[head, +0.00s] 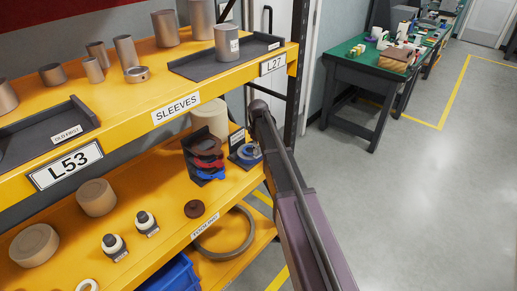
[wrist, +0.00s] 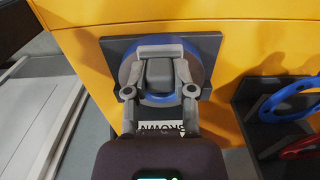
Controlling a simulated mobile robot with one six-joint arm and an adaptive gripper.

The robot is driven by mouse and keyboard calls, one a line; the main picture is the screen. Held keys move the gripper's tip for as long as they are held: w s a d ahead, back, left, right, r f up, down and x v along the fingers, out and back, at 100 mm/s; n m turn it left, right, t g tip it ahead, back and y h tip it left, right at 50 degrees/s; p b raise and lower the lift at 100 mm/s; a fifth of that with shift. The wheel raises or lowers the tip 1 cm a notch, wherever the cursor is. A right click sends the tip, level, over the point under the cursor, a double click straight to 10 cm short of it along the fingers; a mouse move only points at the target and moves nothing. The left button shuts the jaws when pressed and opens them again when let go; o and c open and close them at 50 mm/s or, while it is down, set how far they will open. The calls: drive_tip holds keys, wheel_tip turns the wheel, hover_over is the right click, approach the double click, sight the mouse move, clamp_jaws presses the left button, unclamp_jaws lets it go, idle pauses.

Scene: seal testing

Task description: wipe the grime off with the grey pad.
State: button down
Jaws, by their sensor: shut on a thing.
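In the wrist view my gripper (wrist: 160,68) is shut on a grey pad (wrist: 160,75), a small block between its fingers. The pad is over a round blue piece (wrist: 206,66) on a dark square plate (wrist: 210,43) on the yellow shelf. The pad and fingers hide the middle of the blue piece. I cannot tell whether the pad touches it, and I cannot make out grime. In the head view the blue piece (head: 249,152) shows at the right end of the lower shelf, beside my arm; my gripper cannot be made out there.
A dark rack (head: 190,150) of red and blue rings stands close by; it also shows in the wrist view (wrist: 243,112). The upper shelf edge (head: 215,88) overhangs the lower shelf. A green-topped bench (head: 350,72) stands behind right. The floor to the right is clear.

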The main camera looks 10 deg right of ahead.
drive_tip(key=shift+s+a, duration=0.1)
drive_tip(key=shift+s+a+f, duration=0.15)
drive_tip(key=shift+s+a, duration=0.75)
drive_tip(key=shift+a, duration=0.3)
drive_tip(key=shift+w+d, duration=0.1)
drive_tip(key=shift+w+d, duration=0.45)
drive_tip(key=shift+d, duration=0.2)
drive_tip(key=shift+w+d, duration=0.45)
drive_tip(key=shift+d, duration=0.15)
drive_tip(key=shift+w+d, duration=0.1)
drive_tip(key=shift+w+d, duration=0.9)
drive_tip(key=shift+d, duration=0.3)
